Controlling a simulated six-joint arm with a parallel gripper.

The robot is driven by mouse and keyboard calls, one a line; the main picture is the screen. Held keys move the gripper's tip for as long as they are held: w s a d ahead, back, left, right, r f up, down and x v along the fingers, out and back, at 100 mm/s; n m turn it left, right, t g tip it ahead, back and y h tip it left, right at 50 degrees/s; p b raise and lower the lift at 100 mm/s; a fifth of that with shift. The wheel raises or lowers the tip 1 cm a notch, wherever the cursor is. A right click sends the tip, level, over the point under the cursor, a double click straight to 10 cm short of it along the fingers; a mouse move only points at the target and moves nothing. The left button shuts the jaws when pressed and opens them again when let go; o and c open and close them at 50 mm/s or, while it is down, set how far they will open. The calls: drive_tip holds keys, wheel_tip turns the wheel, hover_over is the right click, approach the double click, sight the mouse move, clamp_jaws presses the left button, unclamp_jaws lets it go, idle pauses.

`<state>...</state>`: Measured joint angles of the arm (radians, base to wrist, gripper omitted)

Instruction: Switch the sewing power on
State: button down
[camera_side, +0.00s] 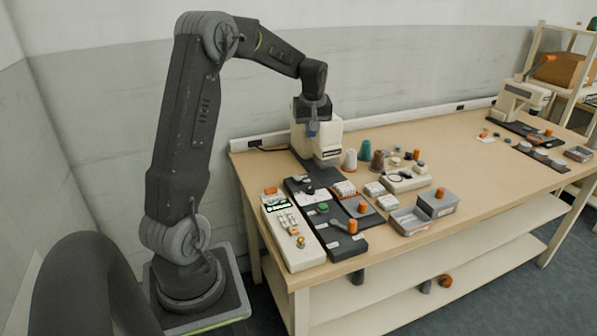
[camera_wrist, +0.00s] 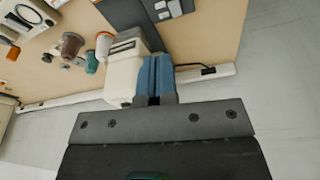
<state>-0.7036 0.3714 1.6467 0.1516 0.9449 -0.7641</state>
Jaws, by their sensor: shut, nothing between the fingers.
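A cream sewing machine (camera_side: 327,143) stands at the left back of the table. It also shows in the wrist view (camera_wrist: 124,74), partly hidden by my fingers. My gripper (camera_side: 312,132) is shut and empty, pointing down at the top of the machine in the side view. Its blue fingers also show in the wrist view (camera_wrist: 155,70); I cannot tell whether they touch the machine. A white control panel (camera_side: 290,238) with a green display and several small controls lies at the table's left front. Which control is the sewing power switch is too small to tell.
Dark panels (camera_side: 345,245) with a green button (camera_side: 322,208) and orange knobs lie beside the white panel. Thread cones (camera_side: 364,150) and grey bins (camera_side: 410,222) stand to the right. A pale rail (camera_side: 255,143) runs along the wall. The table's middle right is clear.

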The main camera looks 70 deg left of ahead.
drive_tip(key=n, duration=0.2)
hover_over(298, 178)
drive_tip(key=d, duration=0.1)
drive_tip(key=d+x, duration=0.1)
drive_tip(key=x, duration=0.3)
drive_tip(key=shift+s+r+g, duration=0.1)
drive_tip(key=shift+s+g, duration=0.05)
drive_tip(key=shift+g, duration=0.25)
drive_tip(key=shift+d, duration=0.1)
drive_tip(key=x, duration=0.4)
drive_tip(key=d+x, duration=0.1)
drive_tip(key=x, duration=0.7)
drive_tip(key=shift+d+f, duration=0.1)
drive_tip(key=shift+f, duration=0.45)
drive_tip(key=shift+d+f, duration=0.1)
drive_tip(key=shift+f, duration=0.35)
